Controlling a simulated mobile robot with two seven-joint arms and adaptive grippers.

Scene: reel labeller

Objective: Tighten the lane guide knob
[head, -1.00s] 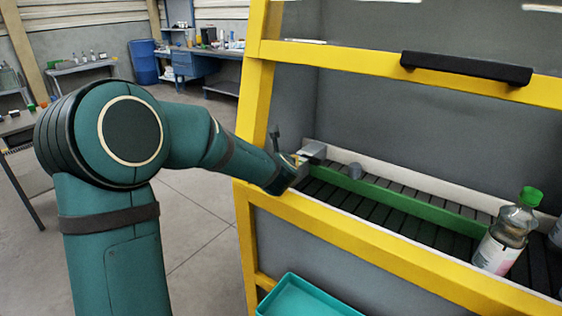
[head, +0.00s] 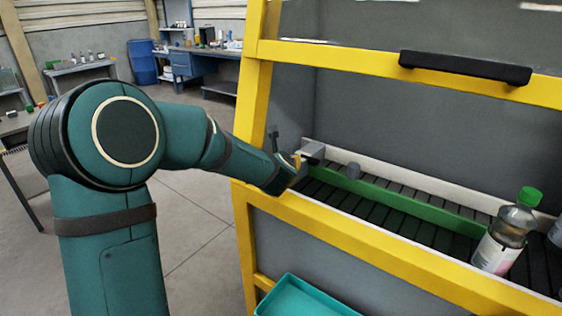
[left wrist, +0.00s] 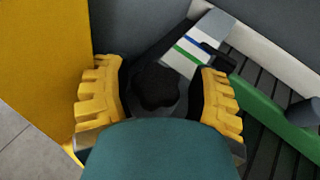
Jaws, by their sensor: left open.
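The dark lobed knob (left wrist: 157,86) is in the left wrist view, between the two yellow fingers of my left gripper (left wrist: 160,98). The fingers are open, one on each side of the knob, with gaps showing. In the head view my left gripper (head: 296,170) is at the left end of the conveyor, and the knob cannot be made out there. The green lane guide (head: 410,202) runs along the conveyor; it also shows in the left wrist view (left wrist: 258,112). My right gripper is not in view.
A yellow frame (head: 340,229) borders the conveyor opening. A grey post (head: 353,171) stands by the guide. A bottle with a green cap (head: 506,235) stands at the right on the dark rollers. A teal tray (head: 300,300) is below the frame.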

